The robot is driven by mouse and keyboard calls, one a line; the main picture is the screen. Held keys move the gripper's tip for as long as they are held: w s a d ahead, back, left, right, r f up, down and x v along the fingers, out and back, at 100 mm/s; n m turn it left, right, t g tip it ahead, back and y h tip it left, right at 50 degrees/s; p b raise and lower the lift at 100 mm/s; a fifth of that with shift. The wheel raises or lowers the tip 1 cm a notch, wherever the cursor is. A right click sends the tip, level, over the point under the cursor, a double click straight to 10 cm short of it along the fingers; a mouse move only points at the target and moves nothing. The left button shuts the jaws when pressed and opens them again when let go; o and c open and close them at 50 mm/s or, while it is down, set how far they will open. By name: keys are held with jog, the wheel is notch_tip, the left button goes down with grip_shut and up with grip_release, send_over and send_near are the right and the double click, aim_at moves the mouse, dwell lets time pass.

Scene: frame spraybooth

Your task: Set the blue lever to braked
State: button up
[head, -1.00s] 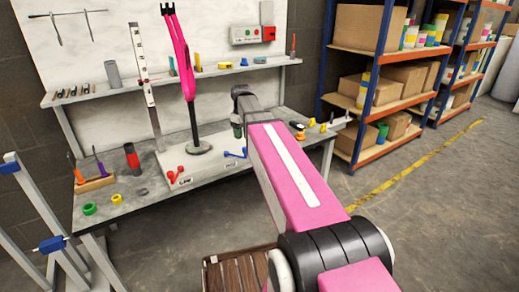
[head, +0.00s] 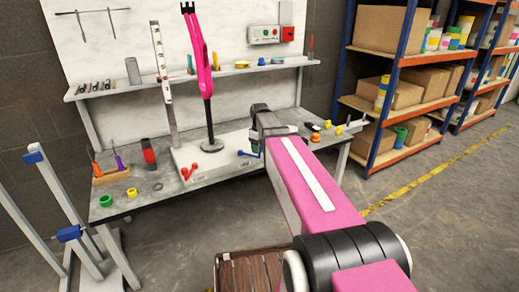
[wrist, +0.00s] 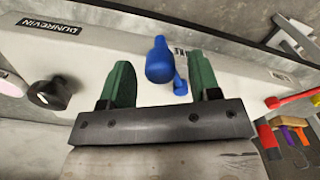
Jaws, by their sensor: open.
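The blue lever (head: 249,154) sits on the front of the white base plate on the workbench, just left of my gripper's end in the head view. In the wrist view the blue lever (wrist: 160,62) shows a rounded knob, with a smaller blue part just beside it. My gripper (wrist: 163,82) is open, with one green finger on each side of the lever's knob. I cannot tell whether either finger touches it. A small label behind the lever is partly hidden. In the head view my arm hides the fingers.
A red lever (head: 188,172) is on the same white base (head: 215,152), left of the blue one. A pink frame (head: 202,75) stands clamped upright on it. A black knob (wrist: 50,93) is at the left in the wrist view. Shelves with boxes (head: 388,28) stand at the right.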

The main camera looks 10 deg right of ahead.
jog(key=shift+f, duration=0.45)
grip_shut()
jog(key=shift+s+a, duration=0.1)
jog(key=shift+s, duration=0.05)
jog(key=s+a+m, duration=0.3)
jog(key=a+m, duration=0.8)
jog(key=m, duration=0.3)
jog(key=shift+s+a, duration=0.2)
dwell(0.5)
